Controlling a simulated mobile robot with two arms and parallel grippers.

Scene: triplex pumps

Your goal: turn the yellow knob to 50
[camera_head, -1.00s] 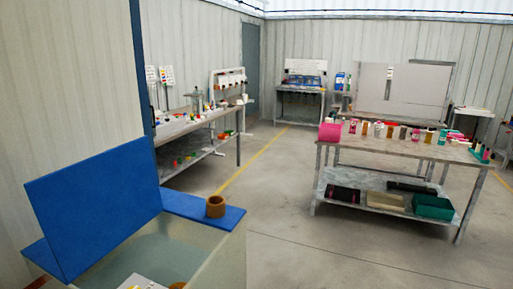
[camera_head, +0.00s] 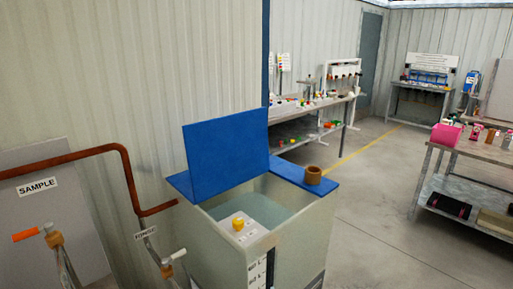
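The yellow knob (camera_head: 238,223) sits on a light panel (camera_head: 252,233) at the near inside corner of an open tank (camera_head: 285,240) in the head view. Small markings lie around the knob, too small to read, so I cannot tell its setting. The tank has a blue lid (camera_head: 226,150) standing up at its back and a blue top strip with a brown ring-shaped piece (camera_head: 313,175) on it. Neither of my grippers shows in the view.
Left of the tank, a brown pipe (camera_head: 124,165) and a valve with an orange handle (camera_head: 26,234) stand by a SAMPLE sign (camera_head: 37,187). A workbench (camera_head: 330,104) is behind, and another table (camera_head: 478,151) is at right. The floor between (camera_head: 375,215) is clear.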

